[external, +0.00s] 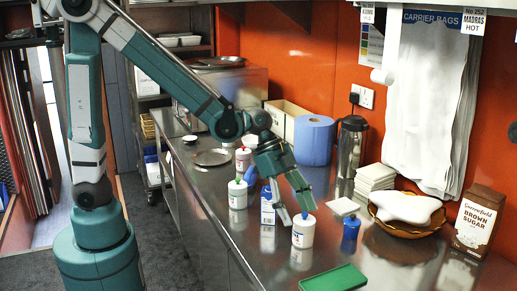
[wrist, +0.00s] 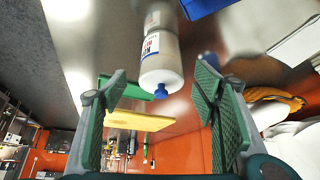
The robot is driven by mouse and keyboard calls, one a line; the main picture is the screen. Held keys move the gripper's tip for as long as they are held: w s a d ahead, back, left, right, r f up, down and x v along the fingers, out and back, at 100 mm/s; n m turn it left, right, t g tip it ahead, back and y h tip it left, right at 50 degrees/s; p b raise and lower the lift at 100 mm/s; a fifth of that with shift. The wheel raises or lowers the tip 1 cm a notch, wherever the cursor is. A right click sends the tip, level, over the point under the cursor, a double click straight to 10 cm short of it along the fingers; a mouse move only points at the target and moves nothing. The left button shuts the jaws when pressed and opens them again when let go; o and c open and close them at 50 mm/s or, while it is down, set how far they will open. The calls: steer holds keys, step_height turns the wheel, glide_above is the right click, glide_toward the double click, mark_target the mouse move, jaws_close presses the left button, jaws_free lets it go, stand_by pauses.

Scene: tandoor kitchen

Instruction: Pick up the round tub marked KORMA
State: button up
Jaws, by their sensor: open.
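A white round tub (external: 303,234) with a blue knob on top stands on the steel counter, below and beside my gripper (external: 298,213). In the wrist view a white tub (wrist: 161,65) with a blue knob and dark and red lettering lies ahead between my open fingers (wrist: 160,88). Its lettering is too small and turned to read surely as KORMA. No contact with it is clear. Similar white tubs, one green-topped (external: 238,195) and one red-topped (external: 243,162), stand farther back. My gripper is open and empty.
A blue-and-white carton (external: 267,207) stands close to the left of my gripper. A small blue bottle (external: 350,229) is to the right. A green tray (external: 334,279) lies in front. A brown basket (external: 407,226), a flask (external: 351,150) and a sugar bag (external: 479,222) stand along the wall.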

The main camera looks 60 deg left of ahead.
mark_target(304, 232)
stand_by(0.3)
steer(key=shift+b+x, duration=0.95)
steer(key=shift+x, duration=1.6)
steer(key=shift+w, duration=0.1)
steer(key=c, duration=1.1)
